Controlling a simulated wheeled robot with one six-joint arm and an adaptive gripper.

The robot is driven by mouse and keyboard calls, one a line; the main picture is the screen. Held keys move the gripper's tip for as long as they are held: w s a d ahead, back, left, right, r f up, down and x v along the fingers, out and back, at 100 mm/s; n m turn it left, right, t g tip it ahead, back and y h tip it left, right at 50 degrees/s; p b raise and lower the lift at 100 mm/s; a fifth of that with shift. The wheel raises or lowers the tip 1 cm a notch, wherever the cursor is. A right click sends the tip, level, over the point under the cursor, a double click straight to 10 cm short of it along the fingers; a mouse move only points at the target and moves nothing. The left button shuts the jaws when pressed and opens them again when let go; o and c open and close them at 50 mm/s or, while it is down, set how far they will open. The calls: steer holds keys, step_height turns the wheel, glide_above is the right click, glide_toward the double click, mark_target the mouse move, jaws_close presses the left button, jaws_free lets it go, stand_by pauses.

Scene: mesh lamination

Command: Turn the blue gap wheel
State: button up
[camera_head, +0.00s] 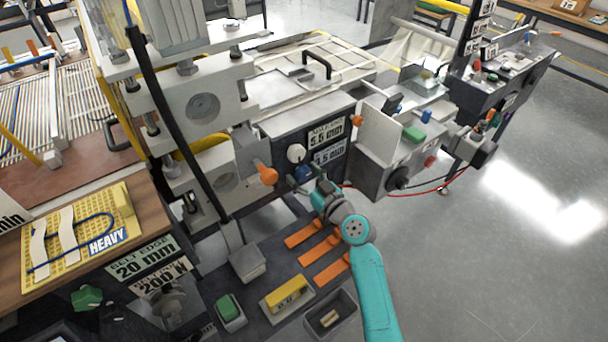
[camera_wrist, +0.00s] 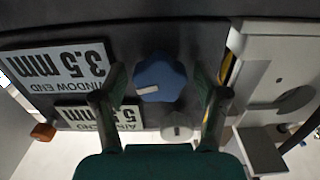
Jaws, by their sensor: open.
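The blue gap wheel (camera_wrist: 163,72) is a lobed knob with a white pointer mark, on the dark front panel. It is nearly centred between my fingers in the wrist view. In the head view the wheel (camera_head: 303,173) is small and partly covered by my gripper (camera_head: 312,187). My gripper (camera_wrist: 160,88) is open and empty, with one dark finger on each side of the wheel. Gaps show between the fingers and the wheel in the wrist view. I cannot tell how far the fingertips reach along its depth.
A white knob (camera_head: 296,153) sits just above the wheel, and an orange knob (camera_head: 267,175) is to its left. Window plates reading 5.5 mm (camera_head: 326,133) and 3.5 mm (camera_wrist: 62,65) are beside it. A dark bench with orange strips (camera_head: 318,250) lies below. Open floor is at right.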

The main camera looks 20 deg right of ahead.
steer(key=c, duration=1.2)
steer(key=shift+o, duration=0.2)
steer(key=m, duration=0.4)
steer(key=shift+m, duration=0.3)
steer(key=m, duration=1.5)
steer(key=shift+d, duration=0.1)
steer(key=shift+f, duration=0.1)
